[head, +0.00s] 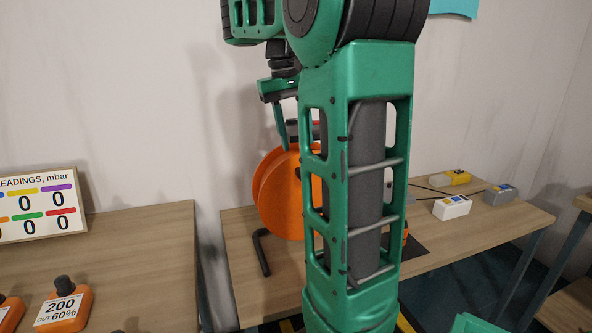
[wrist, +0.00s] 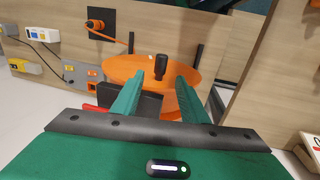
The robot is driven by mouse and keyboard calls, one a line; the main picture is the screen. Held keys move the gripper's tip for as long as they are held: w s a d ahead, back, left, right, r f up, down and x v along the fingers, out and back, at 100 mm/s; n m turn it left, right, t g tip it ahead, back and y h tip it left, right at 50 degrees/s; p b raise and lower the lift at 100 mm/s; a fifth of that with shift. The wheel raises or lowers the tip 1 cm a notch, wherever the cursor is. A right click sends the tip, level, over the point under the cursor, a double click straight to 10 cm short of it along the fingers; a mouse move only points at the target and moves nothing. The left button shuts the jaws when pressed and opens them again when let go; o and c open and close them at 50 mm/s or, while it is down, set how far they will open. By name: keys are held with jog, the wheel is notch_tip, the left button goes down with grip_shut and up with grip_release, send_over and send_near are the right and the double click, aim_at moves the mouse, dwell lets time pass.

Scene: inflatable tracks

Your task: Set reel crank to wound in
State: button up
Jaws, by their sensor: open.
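The reel is a large orange drum (head: 290,195) on the middle table, partly hidden behind my arm in the head view. In the wrist view its orange disc (wrist: 128,66) faces me. A black upright knob (wrist: 160,67), which looks like the crank's handle, stands out from the disc. My gripper (wrist: 160,78) is open, with one green finger on each side of the knob in that view. I cannot tell whether the knob is within the fingers' reach. In the head view my gripper (head: 283,140) points down at the reel's top, partly hidden by my arm.
Yellow (head: 450,178), white (head: 452,207) and grey (head: 499,195) boxes lie at the table's right. An orange cord (wrist: 112,38) runs to a black plate (wrist: 103,23).

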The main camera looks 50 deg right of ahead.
jog(key=shift+s+d+f, duration=0.1)
jog(key=shift+d+f, duration=0.1)
jog(key=shift+f, duration=1.3)
jog(key=shift+s+d+f, duration=0.15)
jog(key=shift+f, duration=1.4)
jog(key=shift+s+d+f, duration=0.1)
jog(key=shift+d+f, duration=0.1)
jog(key=shift+f, duration=1.3)
jog(key=shift+c, duration=0.6)
grip_shut()
jog(key=shift+d, duration=0.1)
